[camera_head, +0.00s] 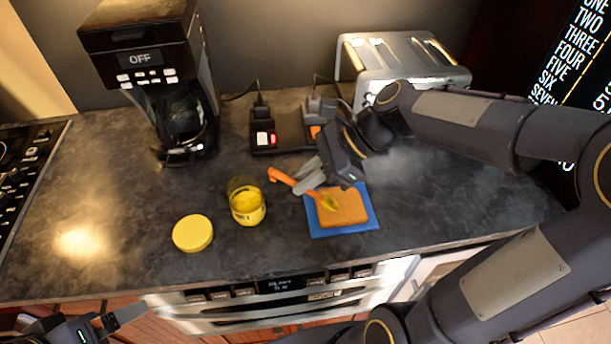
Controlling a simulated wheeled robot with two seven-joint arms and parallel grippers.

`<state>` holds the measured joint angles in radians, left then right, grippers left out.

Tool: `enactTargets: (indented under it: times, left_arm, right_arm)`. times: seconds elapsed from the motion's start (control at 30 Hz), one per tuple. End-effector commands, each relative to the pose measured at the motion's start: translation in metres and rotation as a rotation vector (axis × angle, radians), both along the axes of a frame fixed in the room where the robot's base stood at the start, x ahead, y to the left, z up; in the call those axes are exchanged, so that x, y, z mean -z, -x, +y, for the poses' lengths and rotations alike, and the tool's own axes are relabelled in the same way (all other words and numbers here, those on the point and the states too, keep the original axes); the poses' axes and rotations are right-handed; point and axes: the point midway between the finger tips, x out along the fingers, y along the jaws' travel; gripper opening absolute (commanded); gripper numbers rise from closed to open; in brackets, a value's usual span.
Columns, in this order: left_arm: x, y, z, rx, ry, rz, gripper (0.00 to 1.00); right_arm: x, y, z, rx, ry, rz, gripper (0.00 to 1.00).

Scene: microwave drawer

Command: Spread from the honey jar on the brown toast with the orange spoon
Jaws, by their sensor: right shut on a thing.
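The brown toast (350,209) lies on a blue board (313,217) on the dark counter. My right gripper (308,180) is shut on the orange spoon (283,177) just above and left of the toast. The spoon's yellow-coated end is over the toast's upper left part; I cannot tell whether it touches. The honey jar (246,204) stands open to the left of the board, with yellow honey inside. Its yellow lid (193,233) lies flat on the counter at the jar's lower left. My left gripper (112,322) is at the lower left, in front of the counter, its fingers apart.
A coffee maker (150,65) stands at the back left and a silver toaster (400,58) at the back right. A power strip (265,150) with plugs lies behind the jar. The stove (22,165) is at the far left. The counter left of the lid is clear.

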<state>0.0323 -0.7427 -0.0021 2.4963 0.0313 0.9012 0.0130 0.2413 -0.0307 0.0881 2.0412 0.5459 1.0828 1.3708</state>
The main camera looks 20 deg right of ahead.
Motion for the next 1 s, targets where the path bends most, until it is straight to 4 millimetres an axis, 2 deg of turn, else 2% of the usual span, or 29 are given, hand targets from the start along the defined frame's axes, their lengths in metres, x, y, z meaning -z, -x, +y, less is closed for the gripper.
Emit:
enactTargets:
  times: [1.0]
  left_arm:
    - [0.0055, 0.0000, 0.0000, 0.000, 0.000, 0.000, 0.97]
  right_arm:
    - [0.0098, -0.0001, 0.0000, 0.001, 0.000, 0.001, 0.00]
